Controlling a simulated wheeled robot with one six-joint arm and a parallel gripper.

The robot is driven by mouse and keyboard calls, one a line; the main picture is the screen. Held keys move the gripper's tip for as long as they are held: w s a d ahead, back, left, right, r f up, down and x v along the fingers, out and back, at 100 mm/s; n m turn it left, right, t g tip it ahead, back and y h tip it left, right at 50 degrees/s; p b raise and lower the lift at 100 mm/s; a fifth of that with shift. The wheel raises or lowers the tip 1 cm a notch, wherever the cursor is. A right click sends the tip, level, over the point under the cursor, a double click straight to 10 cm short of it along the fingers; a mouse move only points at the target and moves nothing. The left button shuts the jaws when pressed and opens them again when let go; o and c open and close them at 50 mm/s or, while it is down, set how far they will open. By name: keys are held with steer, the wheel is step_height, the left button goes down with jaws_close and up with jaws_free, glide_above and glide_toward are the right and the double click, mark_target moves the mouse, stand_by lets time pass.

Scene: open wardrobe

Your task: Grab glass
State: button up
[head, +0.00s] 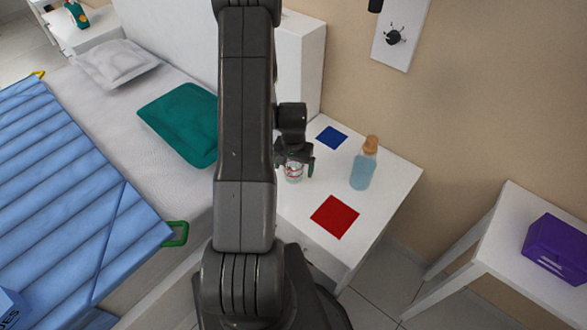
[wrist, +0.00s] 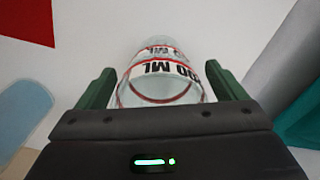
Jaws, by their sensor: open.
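The glass (head: 293,172) is clear with red lines and stands on the white bedside table between the blue and red squares. In the wrist view the glass (wrist: 160,75) shows "ML" lettering and a red ring, and sits between my two green fingers. My gripper (head: 296,168) is open around the glass, pointing down at the table. In the wrist view my gripper (wrist: 165,88) has a finger on each side of the glass; I cannot tell whether either finger touches it. My arm and wrist hide part of the glass in the head view.
A bottle (head: 364,165) with blue liquid and an orange-brown cap stands right of the glass. A red square (head: 334,216) and a blue square (head: 332,138) lie on the white table (head: 388,205). The bed with a teal pillow (head: 183,122) is at the left.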

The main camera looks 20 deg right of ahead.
steer(key=c, duration=1.1)
steer(key=shift+c, duration=0.2)
